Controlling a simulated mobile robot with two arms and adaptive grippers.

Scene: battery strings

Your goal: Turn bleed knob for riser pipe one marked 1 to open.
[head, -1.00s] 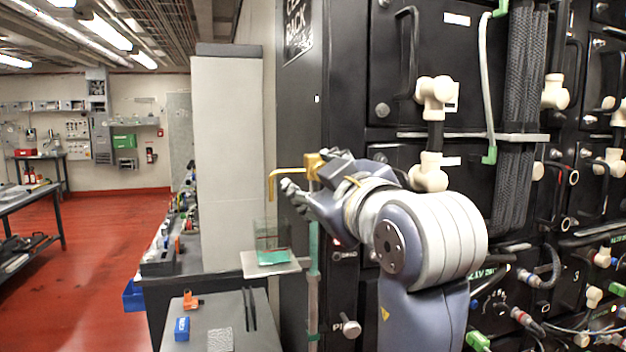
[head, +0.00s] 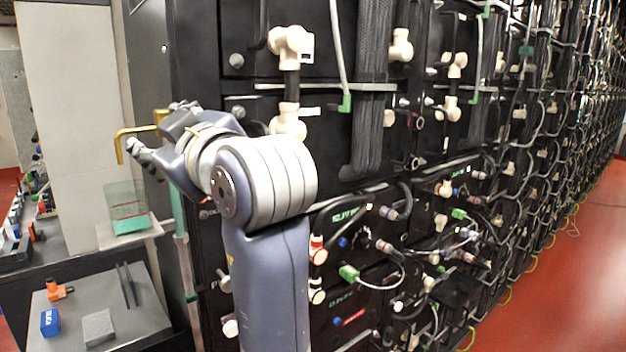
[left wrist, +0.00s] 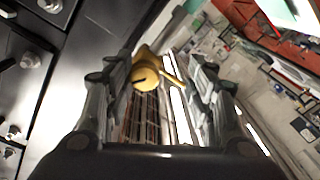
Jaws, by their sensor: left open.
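A brass bleed fitting with a bent spout (head: 123,146) shows at the left end of the battery rack in the head view. It is at the top of a green riser pipe (head: 181,245). In the left wrist view its round brass knob (left wrist: 146,78) faces me, with a short dark mark on it too small to read. My left gripper (head: 150,132) is at the fitting. In the left wrist view my left gripper (left wrist: 165,85) is open, with one finger on each side of the knob. Contact cannot be told. My right gripper is not in view.
The black battery rack (head: 260,52) with white fittings, cables and hoses runs off to the right. A grey bench (head: 140,305) below holds an orange part (head: 60,291), a blue box (head: 50,322) and a grey block (head: 98,328). A clear tank (head: 126,205) stands on a small shelf beside the pipe.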

